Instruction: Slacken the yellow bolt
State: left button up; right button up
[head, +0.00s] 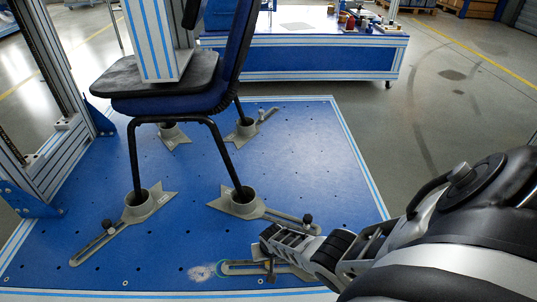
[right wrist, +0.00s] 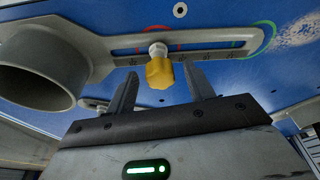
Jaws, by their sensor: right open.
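The yellow bolt (right wrist: 158,72) sits in the slot of a grey foot clamp (right wrist: 100,48) in the right wrist view. My right gripper (right wrist: 160,75) is open, with one finger on each side of the bolt head and a visible gap to each. I cannot tell how deep the head lies between the fingers. In the head view my right gripper (head: 268,250) is low over a slotted grey bar (head: 245,268) near the front of the blue platform (head: 170,245). The yellow bolt is hidden there. My left gripper is not in view.
A dark chair (head: 160,85) stands with its legs in grey cups on the platform. Other clamps carry black knobs, one at the left (head: 108,225) and another close to my right gripper (head: 307,219). A metal post (head: 50,60) rises at the left. A blue workbench (head: 300,60) stands behind.

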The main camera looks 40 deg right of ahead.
jog(key=m, duration=0.4)
jog(key=shift+g+h, duration=0.3)
jog(key=shift+h, duration=0.1)
jog(key=c, duration=0.6)
jog(key=shift+n, duration=0.7)
jog(key=shift+n, duration=0.5)
jog(key=o, duration=0.6)
jog(key=shift+y, duration=0.3)
